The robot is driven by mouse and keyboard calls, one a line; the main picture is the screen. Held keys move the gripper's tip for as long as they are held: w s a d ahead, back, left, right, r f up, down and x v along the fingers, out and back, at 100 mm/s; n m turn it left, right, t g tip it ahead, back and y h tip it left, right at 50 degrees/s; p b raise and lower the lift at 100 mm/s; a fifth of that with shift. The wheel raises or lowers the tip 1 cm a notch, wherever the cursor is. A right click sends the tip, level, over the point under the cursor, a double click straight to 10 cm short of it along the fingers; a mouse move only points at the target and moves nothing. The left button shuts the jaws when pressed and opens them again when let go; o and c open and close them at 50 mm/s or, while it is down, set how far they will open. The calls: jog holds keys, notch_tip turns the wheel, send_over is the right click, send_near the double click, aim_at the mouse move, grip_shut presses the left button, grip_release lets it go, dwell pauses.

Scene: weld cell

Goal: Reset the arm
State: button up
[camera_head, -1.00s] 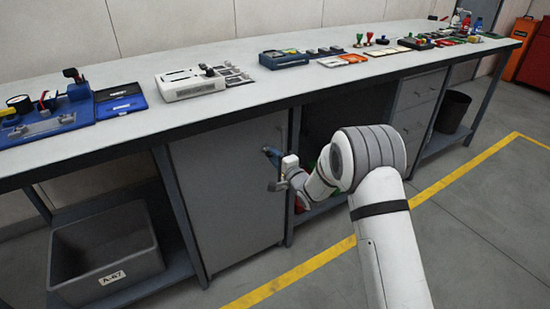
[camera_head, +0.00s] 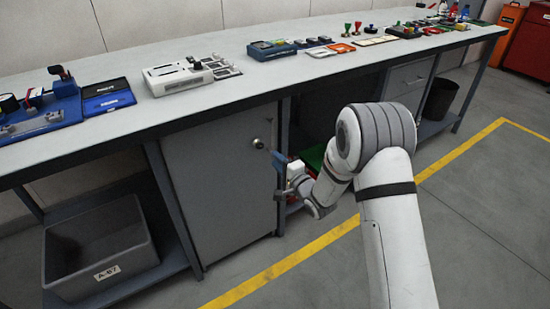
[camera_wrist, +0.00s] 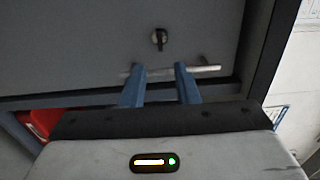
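My gripper (camera_head: 277,160) is low in front of the bench, by the right edge of the grey cabinet door (camera_head: 215,190). In the wrist view its two blue fingers (camera_wrist: 160,72) stand apart, with nothing held between them. Beyond the fingertips a silver bar handle (camera_wrist: 208,69) runs across the door. I cannot tell whether the fingertips touch the handle. The door looks shut.
The bench top (camera_head: 225,105) carries a white device (camera_head: 178,77), a blue fixture (camera_head: 45,112) and several small items. A grey bin (camera_head: 100,250) stands on the lower shelf at left. A black waste bin (camera_head: 439,99) is under the bench at right. Floor at right is clear.

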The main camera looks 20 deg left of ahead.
dwell(0.3)
jog(key=s+d+r+n+g+h+p, duration=0.1)
jog(key=s+d+r+n+h+p, duration=0.2)
jog(key=d+r+h+p, duration=1.4)
jog(key=s+d+r+n+g+y+p, duration=0.1)
jog(key=s+d+r+g+p, duration=0.1)
jog(key=s+d+r, duration=0.4)
jog(key=s+d+r+n+g+y+p, duration=0.1)
jog(key=s+d+r, duration=0.5)
jog(key=s, duration=0.8)
jog(key=s+d+r+n+g+y+p, duration=0.1)
jog(key=s+d+r+n+g+p, duration=0.2)
jog(key=s, duration=0.7)
jog(key=d+r+g, duration=0.2)
jog(key=d+r, duration=0.1)
jog(key=r, duration=0.1)
jog(key=shift+r, duration=0.35)
